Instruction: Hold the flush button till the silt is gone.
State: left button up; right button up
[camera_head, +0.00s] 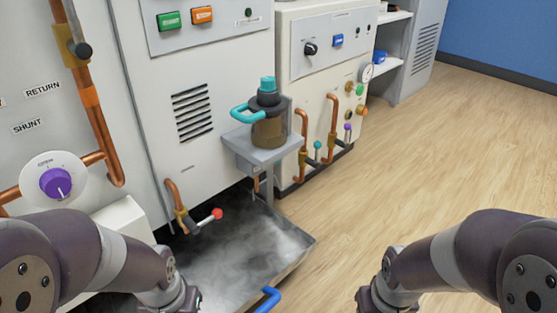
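A filter-like vessel (268,132) with a dark collar and murky brown contents stands upright on a small grey shelf (262,156) in the middle of the head view. A teal knob or button (267,84) tops it, and a teal handle (240,113) sticks out to its left. No label marks which part is the flush button. The brown in the bowl looks like silt. My left and right arms come in at the lower corners, well short of the vessel. Their wrists reach the bottom edge and the gripper fingers are out of view.
A grey tray (300,252) with mist in it lies below the shelf. A red-tipped valve lever (216,214) sticks out above it. Copper pipes (332,118) and a panel with a blue switch (338,41) stand behind. The wooden floor at right is clear.

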pick_arm(q)
grip_shut()
dwell(1.4)
